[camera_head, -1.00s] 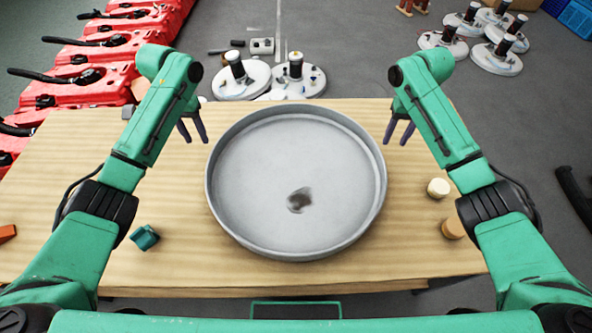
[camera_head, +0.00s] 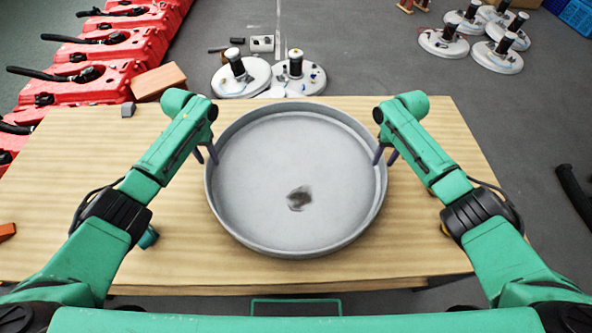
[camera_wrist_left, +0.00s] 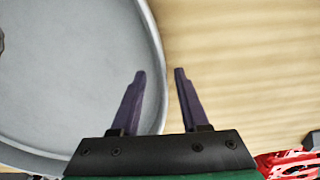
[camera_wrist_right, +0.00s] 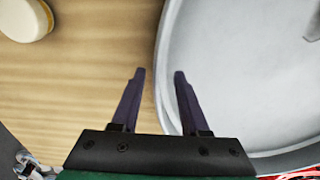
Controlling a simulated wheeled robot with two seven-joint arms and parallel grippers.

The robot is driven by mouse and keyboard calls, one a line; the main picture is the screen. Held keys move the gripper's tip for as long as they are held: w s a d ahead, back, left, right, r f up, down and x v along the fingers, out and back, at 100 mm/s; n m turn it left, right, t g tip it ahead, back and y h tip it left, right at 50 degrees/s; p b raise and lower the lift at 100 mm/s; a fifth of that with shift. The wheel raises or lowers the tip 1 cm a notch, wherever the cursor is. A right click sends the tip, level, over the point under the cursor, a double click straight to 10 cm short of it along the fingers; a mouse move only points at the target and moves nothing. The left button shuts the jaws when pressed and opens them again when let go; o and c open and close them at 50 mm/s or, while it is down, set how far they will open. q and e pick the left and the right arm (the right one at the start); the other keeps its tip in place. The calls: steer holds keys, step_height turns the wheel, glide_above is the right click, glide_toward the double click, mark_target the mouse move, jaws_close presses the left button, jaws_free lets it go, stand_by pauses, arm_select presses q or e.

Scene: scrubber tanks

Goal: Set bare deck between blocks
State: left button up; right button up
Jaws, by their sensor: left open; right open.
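A round grey metal pan (camera_head: 290,215) with a raised rim and a dark smudge on its floor lies in the middle of the wooden table; it may be the bare deck. My left gripper (camera_head: 207,157) is open at its left rim; in the left wrist view (camera_wrist_left: 160,72) one finger is on the pan side, the other outside. My right gripper (camera_head: 384,157) is open at the right rim, its fingers likewise to either side in the right wrist view (camera_wrist_right: 158,72). Finger height and contact are unclear. An orange-brown block (camera_head: 158,81) and small grey block (camera_head: 127,109) lie back left.
A teal piece (camera_head: 149,237) is partly hidden by my left arm. An orange piece (camera_head: 7,231) lies at the left edge. A cream cylinder (camera_wrist_right: 24,18) stands right of the pan. Red units (camera_head: 75,80) and white discs (camera_head: 240,80) are beyond the table (camera_head: 60,190).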

arm_select(q)
steer(key=shift+f, duration=1.7)
arm_select(e)
steer(key=shift+f, duration=1.75)
arm_select(q)
jaws_close()
arm_select(e)
jaws_close()
steer(key=shift+r, duration=0.1)
